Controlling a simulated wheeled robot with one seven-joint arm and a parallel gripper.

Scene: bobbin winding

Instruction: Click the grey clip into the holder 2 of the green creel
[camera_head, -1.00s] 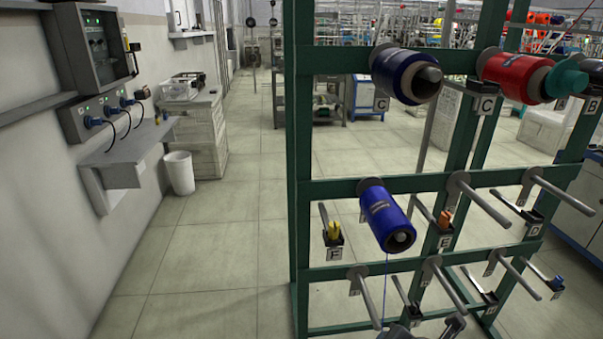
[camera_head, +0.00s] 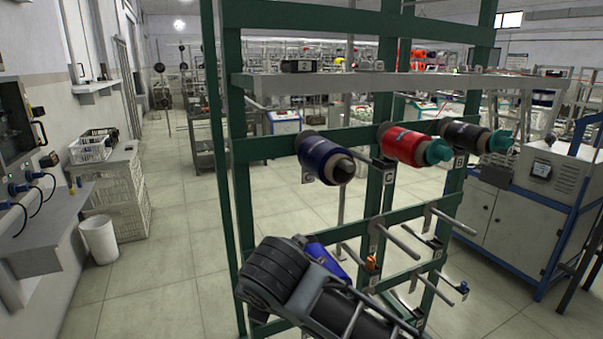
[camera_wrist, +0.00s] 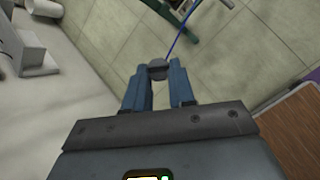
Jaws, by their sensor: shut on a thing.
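In the wrist view my gripper (camera_wrist: 158,80) is shut on a small dark grey piece, which looks like the grey clip (camera_wrist: 158,68). A blue thread runs from it toward the top right. The green creel (camera_head: 228,200) stands upright in the middle of the head view. Small lettered holders sit along its bars, such as holder C (camera_head: 389,178) and holder B (camera_head: 460,160). My arm covers the creel's lower left, and my fingertips do not show in the head view.
Blue (camera_head: 322,155), red (camera_head: 405,145) and black (camera_head: 466,135) bobbins sit on the upper bar. Another blue bobbin (camera_head: 328,262) is mostly behind my arm. Bare grey pegs (camera_head: 402,243) stick out lower right. A white bin (camera_head: 99,240) stands left; the floor between is clear.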

